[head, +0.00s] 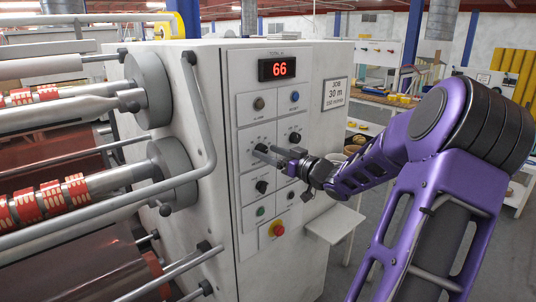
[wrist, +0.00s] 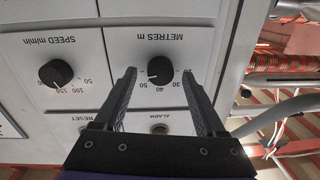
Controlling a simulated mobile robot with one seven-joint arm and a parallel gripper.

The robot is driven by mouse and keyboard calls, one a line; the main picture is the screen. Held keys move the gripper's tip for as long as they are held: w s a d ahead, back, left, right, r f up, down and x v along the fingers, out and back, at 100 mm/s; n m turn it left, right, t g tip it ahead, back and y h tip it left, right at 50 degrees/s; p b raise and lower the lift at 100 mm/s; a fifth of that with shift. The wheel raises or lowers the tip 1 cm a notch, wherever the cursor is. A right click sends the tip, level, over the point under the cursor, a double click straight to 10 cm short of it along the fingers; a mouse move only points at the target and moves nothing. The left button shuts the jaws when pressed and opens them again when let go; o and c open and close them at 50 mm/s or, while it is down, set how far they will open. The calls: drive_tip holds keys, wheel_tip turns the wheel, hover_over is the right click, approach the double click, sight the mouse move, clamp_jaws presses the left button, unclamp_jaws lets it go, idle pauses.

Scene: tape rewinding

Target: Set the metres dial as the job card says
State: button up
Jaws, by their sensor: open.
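The METRES dial is a black knob (wrist: 163,70) on a white panel, marked 20 to 50 in the upside-down wrist view. It also shows in the head view (head: 261,147). My gripper (wrist: 164,76) is open, with one finger on each side of the knob in the picture. In the head view my gripper (head: 268,155) reaches the panel from the right. The job card (head: 336,94) on the cabinet reads 30 m and 150 m/min.
The SPEED dial (wrist: 56,73) is beside the METRES dial. A red display (head: 277,69) reads 66. A red emergency button (head: 278,229) sits low on the panel. A grey bent rail (head: 198,110) and the rollers stand left of the panel.

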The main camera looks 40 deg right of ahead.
drive_tip(key=shift+w+a, duration=0.1)
drive_tip(key=shift+w, duration=0.3)
clamp_jaws()
